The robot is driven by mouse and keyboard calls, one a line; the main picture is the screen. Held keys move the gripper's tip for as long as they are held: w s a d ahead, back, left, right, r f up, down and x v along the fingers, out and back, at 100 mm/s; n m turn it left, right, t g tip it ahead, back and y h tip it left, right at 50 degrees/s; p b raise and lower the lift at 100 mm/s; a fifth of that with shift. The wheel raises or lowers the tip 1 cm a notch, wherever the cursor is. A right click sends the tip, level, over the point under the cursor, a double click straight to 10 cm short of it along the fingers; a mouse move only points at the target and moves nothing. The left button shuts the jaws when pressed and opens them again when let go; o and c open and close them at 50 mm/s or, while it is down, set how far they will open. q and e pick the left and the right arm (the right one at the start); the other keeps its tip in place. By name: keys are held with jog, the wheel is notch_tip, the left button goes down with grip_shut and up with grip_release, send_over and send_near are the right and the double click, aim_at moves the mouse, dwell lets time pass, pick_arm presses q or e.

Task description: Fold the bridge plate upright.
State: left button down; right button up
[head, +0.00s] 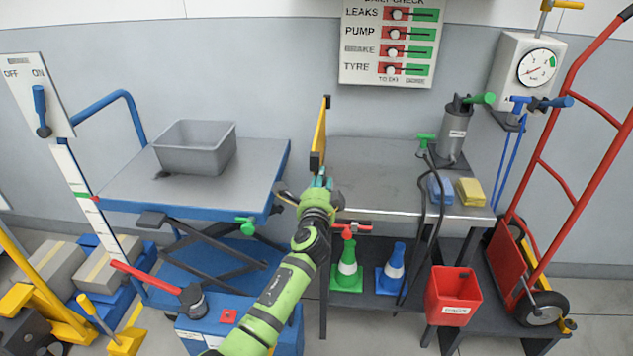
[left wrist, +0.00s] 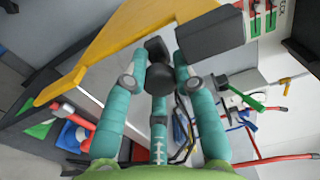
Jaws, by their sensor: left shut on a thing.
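The yellow bridge plate (head: 320,132) shows nearly edge-on in the head view. It stands steeply up at the left end of the grey bench, beside the gap to the lift table. In the left wrist view the plate (left wrist: 105,48) crosses the upper left as a broad yellow band. My left gripper (head: 320,180), on the green arm, is at the plate's lower end. Its teal fingers (left wrist: 160,75) are shut at the plate's near edge, but their dark tips hide the exact grip point. My right gripper is in neither view.
The blue lift table (head: 255,165) carries a grey bin (head: 195,148) at left. The bench (head: 375,170) holds a blue and a yellow block (head: 470,191) and a grey cylinder (head: 453,135). Cones (head: 347,265) and a red bucket (head: 453,295) are below.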

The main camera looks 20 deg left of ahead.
pick_arm(q)
jog(key=shift+w+d+r, duration=0.1)
jog(key=shift+d+r, duration=0.2)
jog(key=shift+d, duration=0.05)
jog(key=c, duration=1.2)
grip_release()
jog(key=shift+o, duration=1.1)
jog(key=shift+f, duration=0.1)
jog(key=shift+d+f, duration=0.1)
jog(key=shift+d, duration=0.05)
jog(key=shift+f, duration=0.1)
jog(key=v, duration=1.2)
